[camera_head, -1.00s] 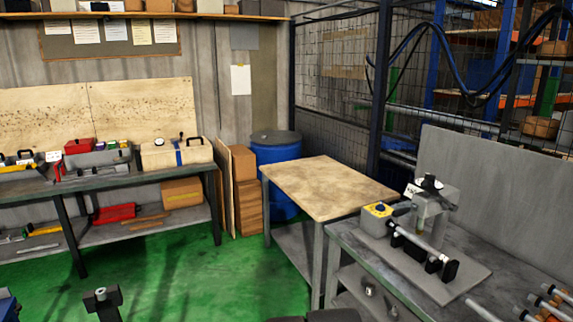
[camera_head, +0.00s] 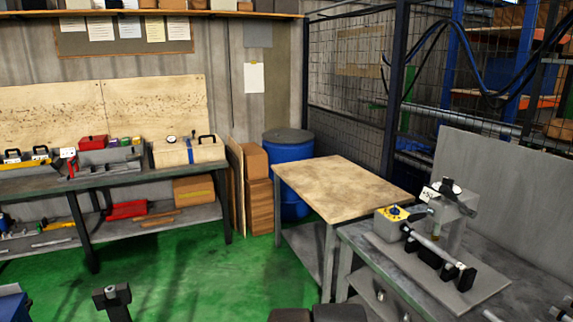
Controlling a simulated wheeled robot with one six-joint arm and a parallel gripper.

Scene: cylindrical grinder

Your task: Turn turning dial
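The cylindrical grinder (camera_head: 453,226) stands on a flat grey plate on the metal bench at the right. A dark round part (camera_head: 450,186) sits on top of the grinder's upright, beside a white label. I cannot tell which of these two is the turning dial, and the knob's markings are too small to read. My gripper is not in view. Dark rounded shapes at the bottom edge, in the middle, may be part of my arm.
A wood-topped table (camera_head: 345,188) adjoins the grinder's bench (camera_head: 385,268). A grey panel (camera_head: 508,190) rises behind the grinder. A blue barrel (camera_head: 290,150) stands behind the table. A tool bench (camera_head: 110,176) is at the left. The green floor (camera_head: 200,275) between is mostly open.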

